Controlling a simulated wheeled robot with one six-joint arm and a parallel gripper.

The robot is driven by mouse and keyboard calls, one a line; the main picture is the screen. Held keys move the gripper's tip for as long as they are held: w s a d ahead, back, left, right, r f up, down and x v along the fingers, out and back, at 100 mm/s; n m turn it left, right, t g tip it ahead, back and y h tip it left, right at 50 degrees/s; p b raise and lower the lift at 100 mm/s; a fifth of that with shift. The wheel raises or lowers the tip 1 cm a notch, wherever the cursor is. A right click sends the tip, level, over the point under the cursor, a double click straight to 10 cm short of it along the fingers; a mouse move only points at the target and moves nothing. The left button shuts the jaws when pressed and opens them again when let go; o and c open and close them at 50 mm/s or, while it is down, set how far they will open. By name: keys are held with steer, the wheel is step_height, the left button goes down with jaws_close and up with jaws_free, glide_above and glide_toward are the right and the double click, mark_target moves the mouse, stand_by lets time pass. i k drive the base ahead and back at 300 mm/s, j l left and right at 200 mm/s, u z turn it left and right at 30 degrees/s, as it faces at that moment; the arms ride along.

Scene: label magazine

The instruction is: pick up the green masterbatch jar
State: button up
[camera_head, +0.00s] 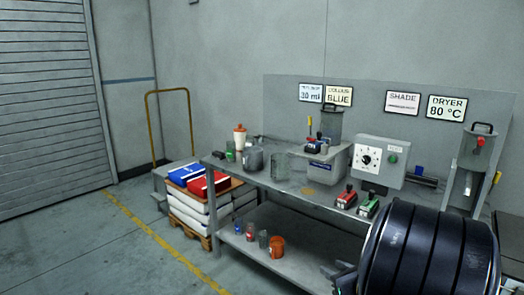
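A small dark green container (230,151), possibly the green masterbatch jar, stands at the left end of the grey workbench top (300,186). It is too small to make out a label. Several small jars stand on the lower shelf (310,240), one with red on it (250,232); I cannot see clear green on them. My dark arm fills the lower right. Only a small dark part beside it, perhaps my gripper (343,277), shows at the bottom edge. Its fingers cannot be made out, and it is apart from the container.
A grey jug (253,158), a white bottle with an orange top (240,137) and a red-and-black device (347,197) stand on the bench. An orange mug (276,247) is on the lower shelf. A loaded pallet (190,232) stands left; the floor (80,240) there is clear.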

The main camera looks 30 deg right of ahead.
mark_target(231, 147)
steer(key=i+j+z, duration=0.2)
steer(key=i, duration=0.35)
steer(key=i+j+z, duration=0.2)
steer(key=i, duration=0.3)
steer(key=i+j+z, duration=0.15)
steer(key=i, duration=0.4)
steer(key=i+j, duration=0.2)
steer(key=i, duration=0.25)
steer(key=i+j, duration=0.2)
steer(key=i, duration=0.25)
steer(key=i+j, duration=0.2)
steer(key=i, duration=0.3)
steer(key=i+j, duration=0.2)
steer(key=i, duration=0.25)
